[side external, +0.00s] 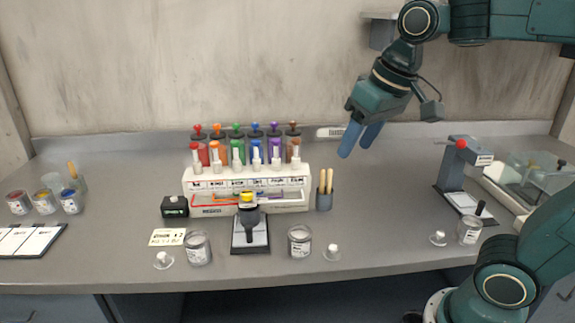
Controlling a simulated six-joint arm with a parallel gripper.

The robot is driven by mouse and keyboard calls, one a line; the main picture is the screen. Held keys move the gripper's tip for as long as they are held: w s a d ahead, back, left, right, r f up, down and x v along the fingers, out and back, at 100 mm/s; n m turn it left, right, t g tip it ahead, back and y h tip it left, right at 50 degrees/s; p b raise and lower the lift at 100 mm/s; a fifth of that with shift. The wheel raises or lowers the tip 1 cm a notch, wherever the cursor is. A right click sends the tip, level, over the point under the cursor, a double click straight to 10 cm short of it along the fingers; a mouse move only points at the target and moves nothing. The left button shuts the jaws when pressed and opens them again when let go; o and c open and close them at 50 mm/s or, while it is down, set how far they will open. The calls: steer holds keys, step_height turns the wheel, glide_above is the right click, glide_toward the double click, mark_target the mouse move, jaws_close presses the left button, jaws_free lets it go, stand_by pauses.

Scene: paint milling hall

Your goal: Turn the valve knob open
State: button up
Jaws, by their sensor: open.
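My gripper (356,150) has two blue fingers, spread apart and pointing down. It is empty and hangs in the air right of the rack, near the back of the bench. A small black device with a yellow top (246,198) and a black handle stands on a grey plate (240,245) in front of the rack. Coloured knobs, among them a red one (197,129) and a purple one (274,126), top the row of colour tubes behind the white rack (285,175). I cannot tell which part is the valve knob. My gripper touches none of these.
Glass jars (198,250) (300,241) stand near the front edge. A cup with wooden sticks (324,200) stands right of the rack. A stand with a red knob (455,165) is farther right. Paint jars (44,202) are at left. Bench between cup and stand is clear.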

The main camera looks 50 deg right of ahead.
steer(key=w+r+m+g, duration=0.1)
steer(key=w, duration=0.7)
steer(key=m+g, duration=0.3)
steer(key=m, duration=0.1)
glide_above(247, 193)
step_height(247, 193, down, 8)
steer(key=shift+w, duration=0.1)
steer(key=shift+f, duration=0.15)
step_height(247, 193, down, 14)
steer(key=shift+r, duration=0.25)
steer(key=c, duration=1)
